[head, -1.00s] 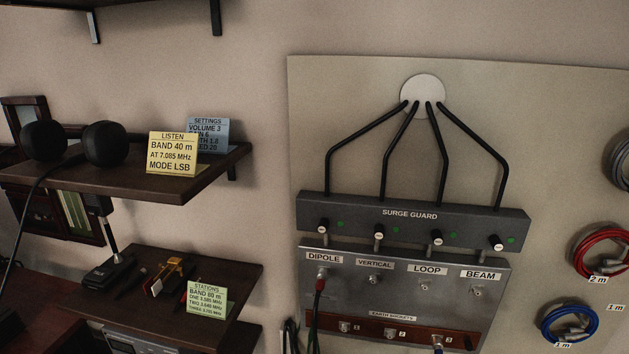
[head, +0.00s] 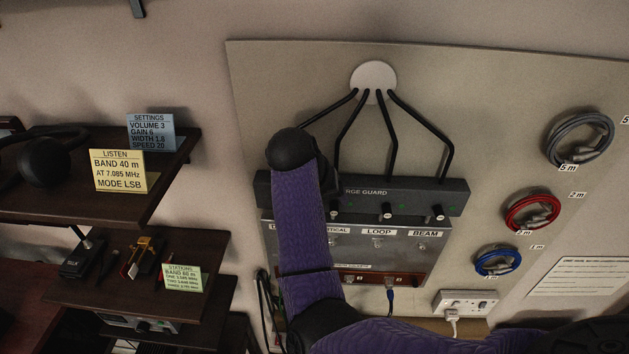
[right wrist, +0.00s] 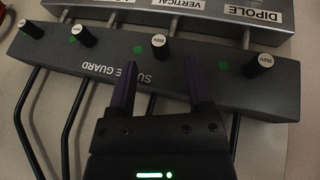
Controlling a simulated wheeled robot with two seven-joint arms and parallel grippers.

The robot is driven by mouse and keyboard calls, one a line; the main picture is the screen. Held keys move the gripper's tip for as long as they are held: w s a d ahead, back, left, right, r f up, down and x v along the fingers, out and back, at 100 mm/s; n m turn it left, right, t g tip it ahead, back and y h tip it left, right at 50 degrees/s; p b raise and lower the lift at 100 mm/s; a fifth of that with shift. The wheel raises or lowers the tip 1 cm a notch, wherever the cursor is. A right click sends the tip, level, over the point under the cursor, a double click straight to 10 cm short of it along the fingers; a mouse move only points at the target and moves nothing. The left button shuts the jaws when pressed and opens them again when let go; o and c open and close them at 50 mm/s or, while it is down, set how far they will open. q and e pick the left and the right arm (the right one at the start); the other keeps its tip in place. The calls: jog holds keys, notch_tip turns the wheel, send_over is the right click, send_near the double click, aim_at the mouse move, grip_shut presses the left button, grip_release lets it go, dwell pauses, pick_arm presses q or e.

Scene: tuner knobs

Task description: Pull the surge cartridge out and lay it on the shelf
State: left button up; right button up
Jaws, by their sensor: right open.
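The dark surge guard (head: 452,194) is a long box on the wall panel. The wrist view shows it upside down (right wrist: 110,60), with several black cartridges with white caps: one by DIPOLE (right wrist: 261,63), one by VERTICAL (right wrist: 159,44), and others left (right wrist: 84,37). All stand in the box, with green marks beside them. My right gripper (right wrist: 158,72) is open and empty, its fingers pointing at the box either side of the line to the VERTICAL cartridge; contact is unclear. Shelves are at left: upper (head: 150,205), lower (head: 215,290).
Black cables (head: 425,125) run from the guard to a white disc (head: 373,82). A socket panel (head: 412,262) is below. Coiled leads (head: 533,212) hang at right. The upper shelf holds headphones (head: 45,162) and cards (head: 118,171); the lower holds a key (head: 143,257) and card (head: 182,277).

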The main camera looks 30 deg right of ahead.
aim_at(334, 205)
jog(key=shift+x, duration=1.25)
grip_shut()
jog(key=shift+a+f, duration=0.1)
